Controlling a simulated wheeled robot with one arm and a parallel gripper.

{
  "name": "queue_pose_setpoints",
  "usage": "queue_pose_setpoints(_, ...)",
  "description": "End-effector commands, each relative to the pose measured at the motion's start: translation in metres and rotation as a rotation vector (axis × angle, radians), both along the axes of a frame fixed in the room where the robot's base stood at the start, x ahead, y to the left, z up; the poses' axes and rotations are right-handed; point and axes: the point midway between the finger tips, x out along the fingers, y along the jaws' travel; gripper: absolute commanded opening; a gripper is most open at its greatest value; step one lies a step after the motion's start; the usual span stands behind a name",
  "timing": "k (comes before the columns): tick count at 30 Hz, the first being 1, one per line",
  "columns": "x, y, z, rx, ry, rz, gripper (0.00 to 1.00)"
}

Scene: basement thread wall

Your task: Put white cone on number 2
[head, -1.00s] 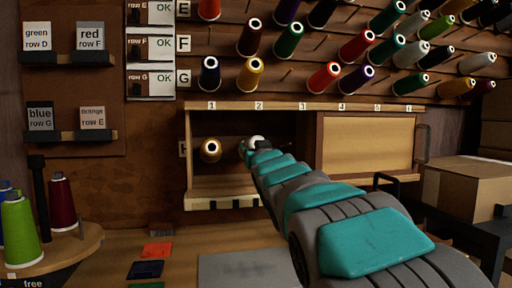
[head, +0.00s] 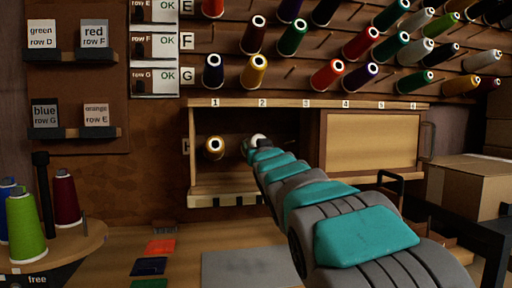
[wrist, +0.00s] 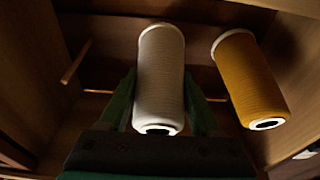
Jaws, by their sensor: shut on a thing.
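The white cone (wrist: 161,75) stands between the two fingers of my gripper (wrist: 160,103) in the wrist view, and the gripper is shut on it. In the head view only a small part of the white cone (head: 257,140) shows past my arm, inside the open left part of the cabinet, below the number 2 label (head: 262,103). My arm hides most of the gripper there. Whether the cone sits on a peg is hidden.
A gold cone (head: 214,148) is below number 1 (head: 215,102), close beside the white cone; it also shows in the wrist view (wrist: 250,80). A bare peg (wrist: 76,62) is on the other side. A wooden sliding panel (head: 371,142) closes the cabinet's right part.

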Motion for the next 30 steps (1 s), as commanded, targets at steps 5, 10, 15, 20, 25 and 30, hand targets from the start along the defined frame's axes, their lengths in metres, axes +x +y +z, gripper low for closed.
queue_pose_setpoints(5, -0.0007, 0.0000, -0.0019, 0.000, -0.001, 0.000, 0.00)
queue_pose_setpoints(10, -0.0005, 0.0001, -0.0021, 0.000, 0.000, 0.000, 0.00)
queue_pose_setpoints(15, -0.0004, 0.0001, -0.0024, 0.000, 0.001, 0.000, 0.69)
queue_pose_setpoints(20, -0.0004, 0.0001, -0.0023, 0.000, 0.000, 0.000, 0.87)
queue_pose_setpoints(25, -0.0004, 0.0000, -0.0022, 0.000, 0.000, 0.000, 0.99)
queue_pose_setpoints(30, -0.0005, 0.0000, -0.0023, 0.000, 0.000, 0.000, 0.99)
